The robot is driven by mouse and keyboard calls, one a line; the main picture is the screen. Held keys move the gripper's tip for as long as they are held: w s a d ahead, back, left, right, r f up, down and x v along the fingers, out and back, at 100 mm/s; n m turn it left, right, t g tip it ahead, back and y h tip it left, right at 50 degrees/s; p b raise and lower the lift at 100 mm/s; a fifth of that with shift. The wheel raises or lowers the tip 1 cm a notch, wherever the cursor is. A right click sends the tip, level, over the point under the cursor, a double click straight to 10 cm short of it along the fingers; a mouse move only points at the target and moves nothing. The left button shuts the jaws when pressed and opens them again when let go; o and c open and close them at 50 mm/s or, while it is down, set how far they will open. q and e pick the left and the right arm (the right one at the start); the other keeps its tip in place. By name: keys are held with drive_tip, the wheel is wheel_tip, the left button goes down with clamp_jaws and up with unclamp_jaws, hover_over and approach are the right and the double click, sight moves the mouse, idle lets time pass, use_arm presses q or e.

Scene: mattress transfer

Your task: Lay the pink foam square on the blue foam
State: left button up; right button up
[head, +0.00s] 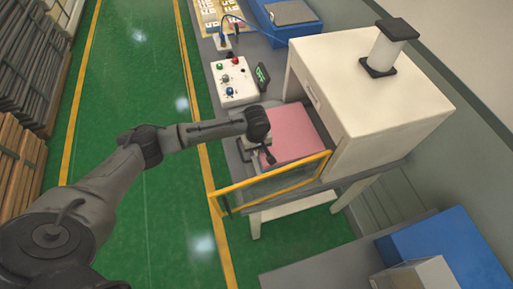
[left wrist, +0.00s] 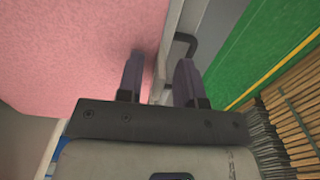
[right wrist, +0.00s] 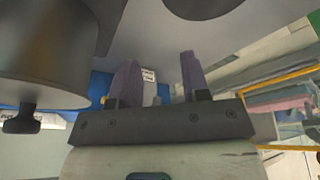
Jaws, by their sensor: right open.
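The pink foam square (head: 297,132) lies flat on a work table inside the yellow guard, beside a white cabinet. My left gripper (head: 268,155) is at its near left edge. In the left wrist view the pink foam (left wrist: 70,50) fills the upper left, and the fingers (left wrist: 158,82) stand apart at its edge; I cannot tell whether they touch it. A blue slab (head: 445,245), perhaps the blue foam, lies at the lower right, partly under a pale block. My right gripper (right wrist: 158,80) is open and empty in the right wrist view, and out of the head view.
The white cabinet (head: 365,95) stands right of the pink foam. A yellow guard rail (head: 280,182) crosses in front. A control box (head: 231,80) with buttons is behind. Green floor (head: 145,110) is clear at left; stacked planks (head: 20,165) stand at the far left.

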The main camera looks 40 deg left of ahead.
use_arm(q)
wheel_tip(320, 180, up, 12)
drive_tip(key=p, duration=0.1)
drive_tip(key=shift+r, duration=0.15)
idle(0.5)
idle(0.4)
